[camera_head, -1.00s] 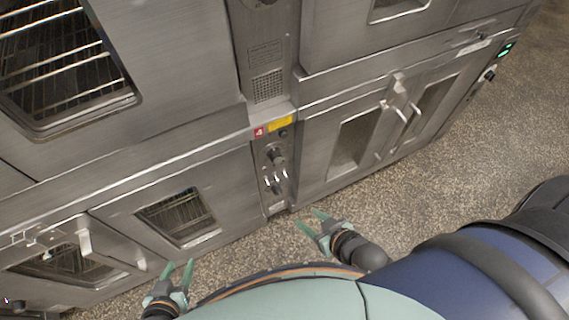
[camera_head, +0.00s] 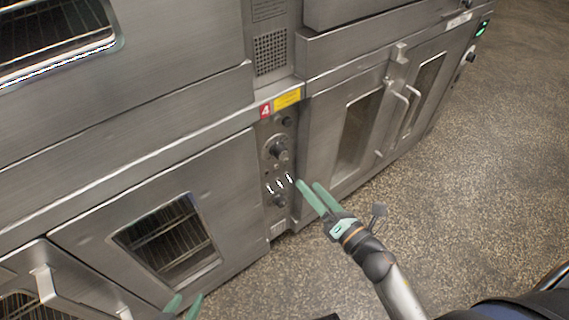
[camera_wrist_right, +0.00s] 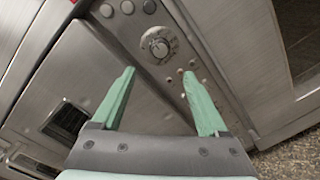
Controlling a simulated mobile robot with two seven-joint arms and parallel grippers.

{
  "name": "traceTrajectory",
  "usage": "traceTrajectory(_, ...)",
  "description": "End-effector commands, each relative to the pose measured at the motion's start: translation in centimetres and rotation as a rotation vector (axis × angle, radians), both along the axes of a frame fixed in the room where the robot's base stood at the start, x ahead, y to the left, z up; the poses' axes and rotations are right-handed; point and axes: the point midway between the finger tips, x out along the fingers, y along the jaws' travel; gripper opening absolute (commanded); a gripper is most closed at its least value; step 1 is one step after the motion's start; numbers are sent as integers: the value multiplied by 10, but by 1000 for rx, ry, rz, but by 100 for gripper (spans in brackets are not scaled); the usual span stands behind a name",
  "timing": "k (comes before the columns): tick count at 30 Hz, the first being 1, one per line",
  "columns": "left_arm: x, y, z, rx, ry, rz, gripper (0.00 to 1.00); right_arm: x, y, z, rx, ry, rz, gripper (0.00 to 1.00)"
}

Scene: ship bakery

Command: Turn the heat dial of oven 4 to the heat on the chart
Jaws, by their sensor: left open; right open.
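The oven control panel (camera_head: 284,226) is a narrow metal strip under a red label marked 4 (camera_head: 265,110) and a yellow label (camera_head: 287,98). The round heat dial (camera_head: 277,149) sits on its upper part; in the right wrist view the dial (camera_wrist_right: 159,47) lies beyond and between my fingertips, apart from them. Its setting is too small to read. My right gripper (camera_head: 309,190) is open and empty, just right of the panel's lower part; it also shows in the right wrist view (camera_wrist_right: 158,84). My left gripper (camera_head: 185,303) is open at the bottom edge, partly cut off. No chart is legible.
Small switches (camera_head: 280,185) and a lower knob (camera_head: 279,201) sit below the dial. Oven doors with windows flank the panel, and door handles (camera_head: 401,105) stick out at right. Speckled floor (camera_head: 450,200) is free at right.

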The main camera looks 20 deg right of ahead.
Motion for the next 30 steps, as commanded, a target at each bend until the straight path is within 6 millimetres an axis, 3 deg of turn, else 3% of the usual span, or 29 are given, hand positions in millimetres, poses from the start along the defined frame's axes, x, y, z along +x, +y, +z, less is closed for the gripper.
traceTrajectory(18, 2, 1, 2, -2, -7, 6, 50, 98, 29, 1, 2, 0, -1, 77)
traceTrajectory(24, 3, 1, 2, -4, -8, 12, 50, 113, 34, 1, 2, 2, -1, 77)
traceTrajectory(30, 3, 1, 2, -5, -8, 13, 50, 116, 35, 1, 2, 2, -1, 77)
